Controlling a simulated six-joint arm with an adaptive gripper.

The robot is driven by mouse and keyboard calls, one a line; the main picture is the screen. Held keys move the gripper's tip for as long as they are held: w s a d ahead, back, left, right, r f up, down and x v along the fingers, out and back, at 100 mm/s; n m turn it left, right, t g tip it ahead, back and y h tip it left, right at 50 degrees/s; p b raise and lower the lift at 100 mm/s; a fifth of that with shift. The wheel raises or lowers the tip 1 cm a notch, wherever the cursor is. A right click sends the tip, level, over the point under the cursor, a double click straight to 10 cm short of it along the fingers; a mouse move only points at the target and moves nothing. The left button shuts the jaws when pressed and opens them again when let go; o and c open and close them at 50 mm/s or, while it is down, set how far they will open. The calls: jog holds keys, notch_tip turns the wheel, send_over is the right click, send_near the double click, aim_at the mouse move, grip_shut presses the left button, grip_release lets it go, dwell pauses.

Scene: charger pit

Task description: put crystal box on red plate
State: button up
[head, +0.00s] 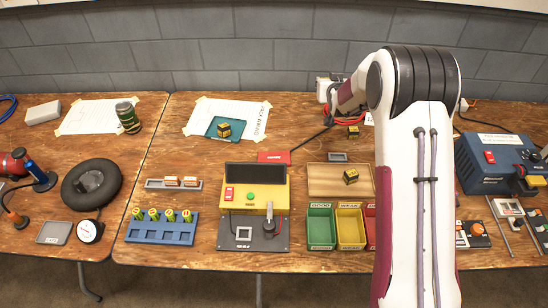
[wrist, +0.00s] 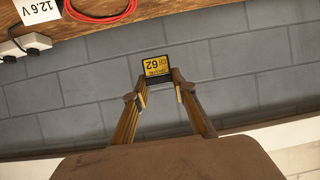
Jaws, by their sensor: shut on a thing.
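My gripper (wrist: 160,92) is shut on a small black box with a yellow label (wrist: 157,67), the crystal box, in the wrist view. The box sits between the fingertips, its printed face towards the camera and upside down, with the grey block wall behind it. I cannot make out my fingers in the head view, where my arm hides part of the scene. A flat red plate (head: 274,157) lies on the table behind the yellow-and-grey station in the head view. Nothing shows on it.
Similar yellow-and-black boxes lie on a teal tray (head: 211,126), on a wooden tray (head: 325,187) and on the table (head: 353,132). Green and yellow bins (head: 321,227) stand in front. The station (head: 265,193) rises near the plate. Bare table lies left of the plate.

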jog(key=shift+s, duration=0.15)
jog(key=s+a+f+n+g+y, duration=0.2)
jog(key=s+a+f+n+y, duration=0.1)
jog(key=s+a, duration=0.3)
jog(key=s+a+f+n+g+y, duration=0.1)
jog(key=s+a+f+n+y, duration=0.2)
jog(key=s, duration=0.6)
jog(key=a+n+y, duration=0.2)
jog(key=a, duration=0.1)
jog(key=shift+s+a+n+g+y, duration=0.2)
jog(key=shift+n+g+y, duration=0.1)
jog(key=shift+g, duration=0.1)
send_over(286, 160)
jog(key=shift+s+f, duration=0.1)
jog(key=shift+f, duration=3)
jog(key=shift+f, duration=0.1)
jog(key=shift+f, duration=1.75)
jog(key=shift+f, duration=0.1)
